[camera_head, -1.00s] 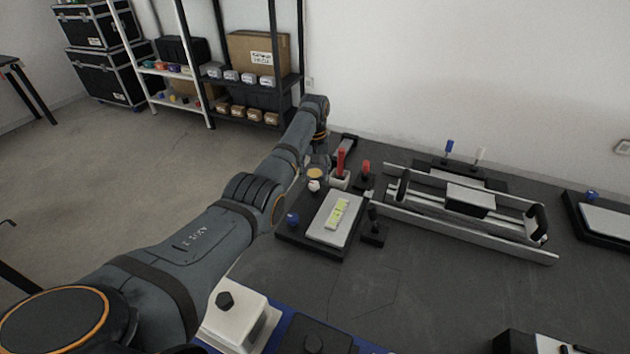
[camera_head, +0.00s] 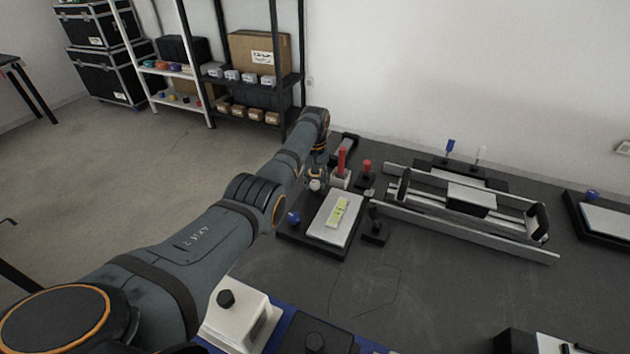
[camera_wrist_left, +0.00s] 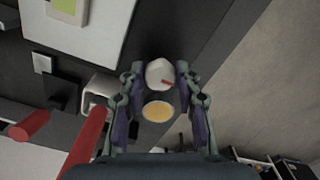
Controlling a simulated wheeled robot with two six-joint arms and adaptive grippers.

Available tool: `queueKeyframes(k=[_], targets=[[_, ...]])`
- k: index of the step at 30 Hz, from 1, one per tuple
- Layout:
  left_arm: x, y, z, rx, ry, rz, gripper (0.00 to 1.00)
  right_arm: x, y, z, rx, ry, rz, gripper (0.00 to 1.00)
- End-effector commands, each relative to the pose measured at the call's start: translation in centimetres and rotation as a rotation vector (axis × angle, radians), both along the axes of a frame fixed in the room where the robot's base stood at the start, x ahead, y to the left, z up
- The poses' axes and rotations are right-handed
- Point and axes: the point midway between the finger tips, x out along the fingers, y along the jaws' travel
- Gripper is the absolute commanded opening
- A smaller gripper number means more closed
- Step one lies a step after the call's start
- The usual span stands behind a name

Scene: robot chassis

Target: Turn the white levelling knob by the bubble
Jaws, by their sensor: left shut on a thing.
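The white levelling knob (camera_wrist_left: 160,75) sits between the two fingers of my left gripper (camera_wrist_left: 163,85) in the left wrist view, and the gripper is shut on it. A light plate (camera_head: 323,233) on that base carries the yellow-green bubble vial (camera_head: 338,213). A blue knob (camera_head: 293,218) is at the near left corner. My right gripper is not in view.
A red handle (camera_head: 342,160) in a white block stands just beyond the base, close to my left gripper. A red-topped post (camera_head: 366,168) and a black post (camera_head: 374,219) stand to the right. A metal rail fixture (camera_head: 460,205) lies further right.

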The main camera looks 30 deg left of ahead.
Motion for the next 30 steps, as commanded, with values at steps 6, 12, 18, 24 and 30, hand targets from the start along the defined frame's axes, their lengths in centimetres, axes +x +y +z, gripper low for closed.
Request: queueKeyframes(k=[6, 12, 18, 24, 30], targets=[[0.0, 0.0, 0.1, 0.0, -0.001, -0.026, 0.01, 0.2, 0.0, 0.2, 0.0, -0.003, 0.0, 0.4], [0.0, 0.1, 0.2, 0.0, 0.0, -0.121, 0.01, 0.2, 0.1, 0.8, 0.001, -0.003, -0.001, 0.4], [0.0, 0.1, 0.2, 0.0, -0.001, -0.288, 0.01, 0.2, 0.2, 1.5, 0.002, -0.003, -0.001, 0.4], [0.0, 0.2, 0.2, 0.001, -0.002, -0.479, 0.01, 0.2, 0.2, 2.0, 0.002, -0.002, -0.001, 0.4], [0.0, 0.3, 0.1, 0.0, -0.001, -0.668, 0.01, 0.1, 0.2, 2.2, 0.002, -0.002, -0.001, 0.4]])
